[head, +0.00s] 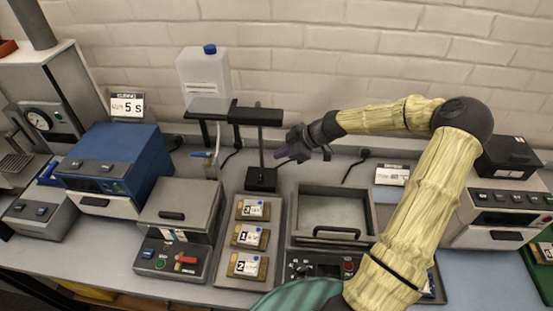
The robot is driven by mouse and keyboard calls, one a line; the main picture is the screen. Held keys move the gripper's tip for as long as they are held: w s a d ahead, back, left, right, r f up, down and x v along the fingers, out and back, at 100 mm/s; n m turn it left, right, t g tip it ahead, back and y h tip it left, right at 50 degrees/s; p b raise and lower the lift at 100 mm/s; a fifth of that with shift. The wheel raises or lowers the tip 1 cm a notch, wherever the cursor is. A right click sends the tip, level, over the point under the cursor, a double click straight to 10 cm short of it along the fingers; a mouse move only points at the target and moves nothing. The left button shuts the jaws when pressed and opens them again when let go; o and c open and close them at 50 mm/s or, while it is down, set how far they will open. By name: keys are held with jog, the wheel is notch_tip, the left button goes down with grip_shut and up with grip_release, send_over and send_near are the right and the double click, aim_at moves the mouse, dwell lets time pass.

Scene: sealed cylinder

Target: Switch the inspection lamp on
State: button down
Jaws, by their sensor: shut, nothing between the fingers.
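The inspection lamp appears to be the black stand at the middle back of the bench, with a flat black head (255,116), a thin post and a square black base (262,180). No glow shows under its head. I cannot make out its switch. My gripper (281,154) is shut and empty. It is just right of the lamp's post, below the head and above the base, pointing left. I cannot tell whether it touches the post.
A white jug (203,80) with a blue cap stands on a raised shelf left of the lamp. A grey tray (249,236) with numbered blocks is in front of the lamp. A blue box machine (115,165) stands left.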

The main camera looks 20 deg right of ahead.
jog(key=b, duration=0.4)
send_over(263, 175)
jog(key=f, duration=0.6)
jog(key=shift+s+a+f, duration=0.1)
jog(key=shift+s+f, duration=0.1)
jog(key=shift+f, duration=0.15)
jog(key=shift+w+d+f+b, duration=0.1)
jog(key=shift+f+b, duration=0.2)
jog(key=shift+f, duration=0.3)
jog(key=shift+w+d+f+b, duration=0.1)
jog(key=shift+f+b, duration=0.2)
jog(key=shift+f, duration=0.8)
